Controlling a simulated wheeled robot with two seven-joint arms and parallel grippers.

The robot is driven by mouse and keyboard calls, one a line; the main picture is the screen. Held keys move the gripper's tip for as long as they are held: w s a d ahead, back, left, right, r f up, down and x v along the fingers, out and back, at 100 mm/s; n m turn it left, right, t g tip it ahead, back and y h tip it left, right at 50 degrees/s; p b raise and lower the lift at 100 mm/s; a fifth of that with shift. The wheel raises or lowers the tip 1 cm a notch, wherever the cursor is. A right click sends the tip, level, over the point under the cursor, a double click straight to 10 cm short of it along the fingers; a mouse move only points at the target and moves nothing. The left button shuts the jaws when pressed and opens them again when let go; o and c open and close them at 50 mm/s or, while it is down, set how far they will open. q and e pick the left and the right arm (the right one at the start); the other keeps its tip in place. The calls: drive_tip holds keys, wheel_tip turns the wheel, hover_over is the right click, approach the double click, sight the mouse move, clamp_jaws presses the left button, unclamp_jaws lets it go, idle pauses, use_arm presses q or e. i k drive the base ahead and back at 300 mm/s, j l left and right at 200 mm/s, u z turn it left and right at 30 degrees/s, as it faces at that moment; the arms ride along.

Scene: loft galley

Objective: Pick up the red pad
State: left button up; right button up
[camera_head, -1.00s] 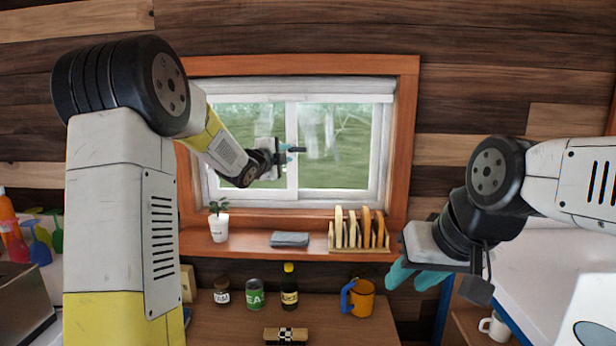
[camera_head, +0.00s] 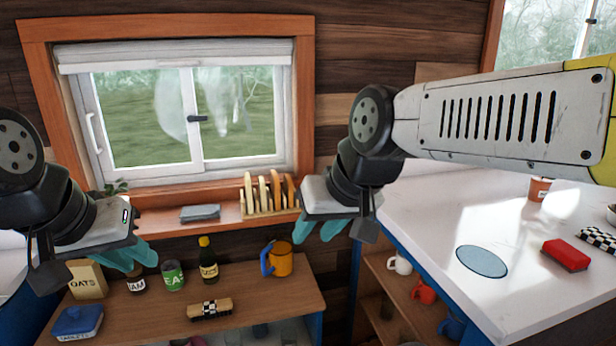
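The red pad (camera_head: 566,254) lies flat on the white countertop at the right, beside a black-and-white checkered cloth. My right gripper (camera_head: 318,230) has teal fingers pointing down, in front of the window sill and left of the countertop, well away from the pad. Its fingers look apart, with nothing seen between them. My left gripper (camera_head: 130,256) hangs at the left over the wooden shelf unit, far from the pad. Its teal fingers are seen at an angle, and their gap is unclear.
The white countertop (camera_head: 440,208) holds a blue round mat (camera_head: 482,262), a brown-labelled cup (camera_head: 539,189) and the checkered cloth (camera_head: 598,238).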

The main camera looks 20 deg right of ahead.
sight(565, 255)
drive_tip(key=z, duration=2.4)
